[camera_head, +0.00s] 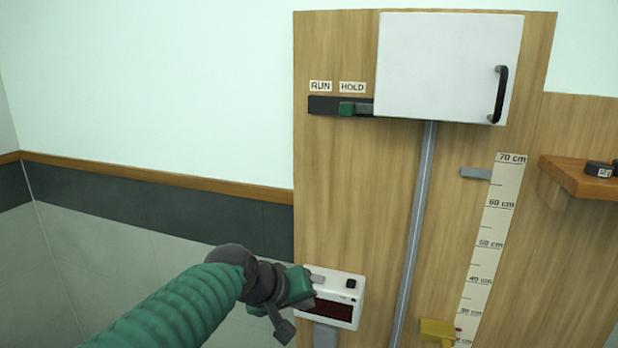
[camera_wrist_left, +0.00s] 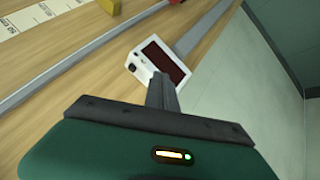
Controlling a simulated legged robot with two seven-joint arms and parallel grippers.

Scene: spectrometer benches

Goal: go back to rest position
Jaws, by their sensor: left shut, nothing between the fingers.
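My left arm, green and ribbed, comes in from the lower left in the head view. My left gripper (camera_head: 302,306) is in front of the left edge of a white box with a dark red display (camera_head: 345,290). The gripper is shut and empty. In the left wrist view the shut fingers (camera_wrist_left: 161,90) point at the same white box (camera_wrist_left: 150,60); I cannot tell whether they touch it. My right gripper is in neither view.
A wooden panel (camera_head: 345,190) carries a white cabinet (camera_head: 447,65) with a black handle, a green slider (camera_head: 352,109) under RUN and HOLD labels, a grey rail (camera_head: 415,220), a centimetre scale (camera_head: 490,240) and a yellow block (camera_head: 437,330). A wooden shelf (camera_head: 580,180) is at right. Left is clear.

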